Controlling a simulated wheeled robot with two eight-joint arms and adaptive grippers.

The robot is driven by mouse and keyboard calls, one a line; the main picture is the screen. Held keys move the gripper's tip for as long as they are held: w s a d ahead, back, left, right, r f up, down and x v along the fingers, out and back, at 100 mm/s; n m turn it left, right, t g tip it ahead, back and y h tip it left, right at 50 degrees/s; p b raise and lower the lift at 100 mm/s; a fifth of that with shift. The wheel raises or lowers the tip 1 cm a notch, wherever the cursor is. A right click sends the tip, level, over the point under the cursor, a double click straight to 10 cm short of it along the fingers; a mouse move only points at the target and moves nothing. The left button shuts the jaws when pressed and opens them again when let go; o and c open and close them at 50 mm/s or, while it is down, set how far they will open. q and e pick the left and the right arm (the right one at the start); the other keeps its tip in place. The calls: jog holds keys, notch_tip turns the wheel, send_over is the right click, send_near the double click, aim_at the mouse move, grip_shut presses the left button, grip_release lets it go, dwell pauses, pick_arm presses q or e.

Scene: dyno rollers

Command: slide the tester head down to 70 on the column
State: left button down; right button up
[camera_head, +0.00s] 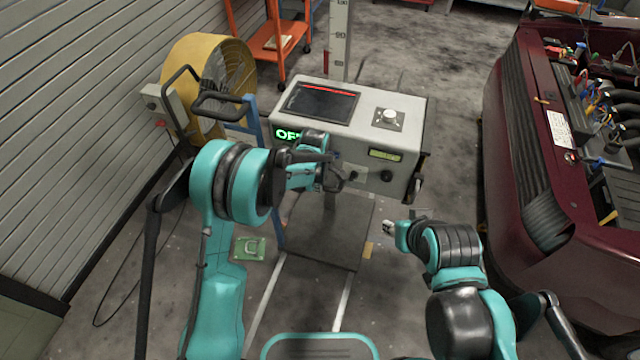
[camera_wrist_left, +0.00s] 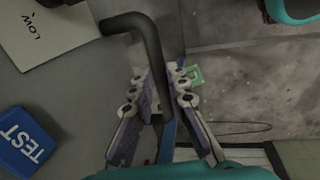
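The tester head (camera_head: 405,125) is a pale grey box with a dark screen, a white knob and a lit green display partly hidden by my left arm. It sits on an upright column (camera_head: 340,45) with scale marks; I cannot read the head's level on it. My left gripper (camera_head: 333,178) is at the box's front. In the left wrist view its fingers (camera_wrist_left: 162,95) stand close on both sides of a black bent handle (camera_wrist_left: 140,25), which fills the gap between them. A blue TEST button (camera_wrist_left: 25,140) is beside it. My right gripper (camera_head: 392,228) is below and right, apart from the box; its fingers are unclear.
A dark base plate (camera_head: 322,245) lies under the head. A yellow fan (camera_head: 190,55) and a blue post (camera_head: 252,125) stand left. A dark red car (camera_head: 530,130) with its engine bay open is at the right. An orange cart (camera_head: 270,45) stands behind. Floor is clear between box and car.

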pick_arm(q)
notch_tip(320, 180, down, 14)
jog(key=b, duration=0.6)
jog(key=shift+r, duration=0.1)
jog(key=c, duration=1.5)
grip_release()
jog(key=shift+r, duration=0.15)
jog(key=r, duration=0.4)
jog(key=s+r, duration=0.1)
jog(key=r, duration=0.2)
jog(key=s+r, duration=0.1)
jog(key=r, duration=0.3)
jog(key=shift+s+a+r, duration=0.1)
jog(key=shift+a+r, duration=0.2)
jog(key=shift+a, duration=0.05)
